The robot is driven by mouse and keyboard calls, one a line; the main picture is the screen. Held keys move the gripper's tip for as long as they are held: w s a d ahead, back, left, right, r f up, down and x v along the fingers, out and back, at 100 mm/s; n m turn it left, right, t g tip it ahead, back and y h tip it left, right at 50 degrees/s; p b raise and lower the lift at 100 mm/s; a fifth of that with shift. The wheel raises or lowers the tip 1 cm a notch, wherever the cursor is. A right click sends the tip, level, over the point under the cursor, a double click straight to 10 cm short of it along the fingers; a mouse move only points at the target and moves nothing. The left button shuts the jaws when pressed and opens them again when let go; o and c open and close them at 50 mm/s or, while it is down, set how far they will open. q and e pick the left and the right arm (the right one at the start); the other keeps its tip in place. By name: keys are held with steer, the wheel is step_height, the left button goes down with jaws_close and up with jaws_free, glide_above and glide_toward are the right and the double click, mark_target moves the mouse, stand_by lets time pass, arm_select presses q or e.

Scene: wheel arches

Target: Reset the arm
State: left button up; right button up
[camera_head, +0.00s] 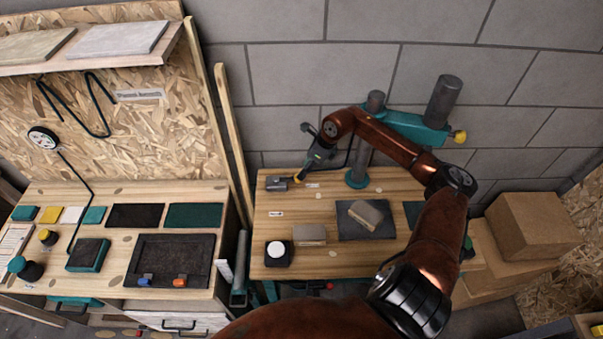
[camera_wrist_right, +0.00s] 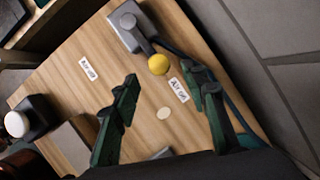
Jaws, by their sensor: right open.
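My right arm (camera_head: 440,230) reaches in from the bottom right, bends at a raised elbow and stretches left over the right-hand wooden bench (camera_head: 330,268). Its gripper (camera_head: 312,160) hangs above the back left part of that bench. A grey device (camera_wrist_right: 127,27) with a yellow knob (camera_wrist_right: 158,64) lies beyond the fingertips. My left gripper is not in view.
The right bench carries a black holder with a white disc (camera_head: 278,250), a wooden block (camera_head: 309,234), and another block (camera_head: 366,213) on a dark mat. A teal stand (camera_head: 415,128) rises behind. Cardboard boxes (camera_head: 525,235) stand right; a second cluttered bench (camera_head: 120,268) stands left.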

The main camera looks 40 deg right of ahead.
steer(key=shift+v, duration=1)
